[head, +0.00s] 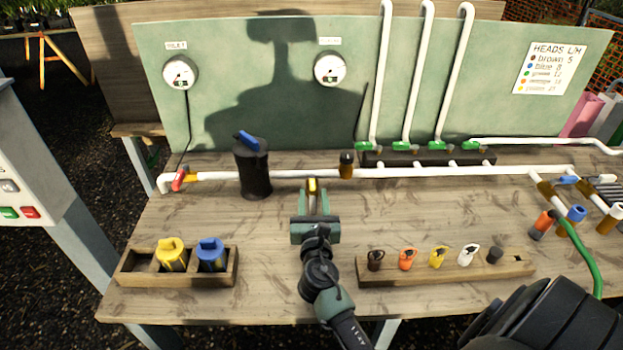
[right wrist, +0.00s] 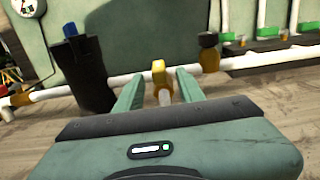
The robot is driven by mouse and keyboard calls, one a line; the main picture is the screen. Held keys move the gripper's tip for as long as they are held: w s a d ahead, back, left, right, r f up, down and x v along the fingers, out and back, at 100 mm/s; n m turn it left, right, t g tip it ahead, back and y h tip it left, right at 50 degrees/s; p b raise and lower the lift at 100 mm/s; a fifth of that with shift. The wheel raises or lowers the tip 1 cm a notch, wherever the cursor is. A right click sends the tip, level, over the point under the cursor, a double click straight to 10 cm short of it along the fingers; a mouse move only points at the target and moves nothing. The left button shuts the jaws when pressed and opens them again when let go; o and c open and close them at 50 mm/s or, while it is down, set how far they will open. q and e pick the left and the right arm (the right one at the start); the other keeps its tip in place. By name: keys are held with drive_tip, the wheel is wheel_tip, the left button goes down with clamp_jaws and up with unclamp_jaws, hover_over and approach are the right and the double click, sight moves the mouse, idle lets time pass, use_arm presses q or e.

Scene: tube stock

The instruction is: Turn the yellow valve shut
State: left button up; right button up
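The yellow valve (head: 312,185) stands on the white pipe in the middle of the bench. It also shows in the right wrist view (right wrist: 158,72), with a short white piece below it. My right gripper (head: 314,197) is at the valve, coming from the front. In the right wrist view its green fingers (right wrist: 160,82) are apart, one on each side of the yellow handle, with a gap on both sides. The fingers partly hide the valve in the head view. My left gripper is not in view.
A black cylinder with a blue handle (head: 253,170) stands left of the valve, and a black-topped brass fitting (head: 347,165) to its right. A wooden tray (head: 128,278) holds yellow and blue caps. A wooden rack (head: 400,279) holds small coloured pieces. Bare bench lies between them.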

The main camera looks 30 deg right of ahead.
sight(312, 180)
drive_tip(key=shift+w+d+r, duration=0.1)
drive_tip(key=shift+w+r, duration=0.05)
drive_tip(key=shift+w, duration=0.1)
drive_tip(key=x, duration=0.3)
drive_tip(key=shift+w+r+p, duration=0.1)
drive_tip(key=shift+r+p, duration=0.15)
drive_tip(key=shift+p, duration=0.1)
drive_tip(key=shift+x, duration=1.25)
drive_tip(key=shift+w+d+f, duration=0.2)
drive_tip(key=c, duration=0.7)
clamp_jaws()
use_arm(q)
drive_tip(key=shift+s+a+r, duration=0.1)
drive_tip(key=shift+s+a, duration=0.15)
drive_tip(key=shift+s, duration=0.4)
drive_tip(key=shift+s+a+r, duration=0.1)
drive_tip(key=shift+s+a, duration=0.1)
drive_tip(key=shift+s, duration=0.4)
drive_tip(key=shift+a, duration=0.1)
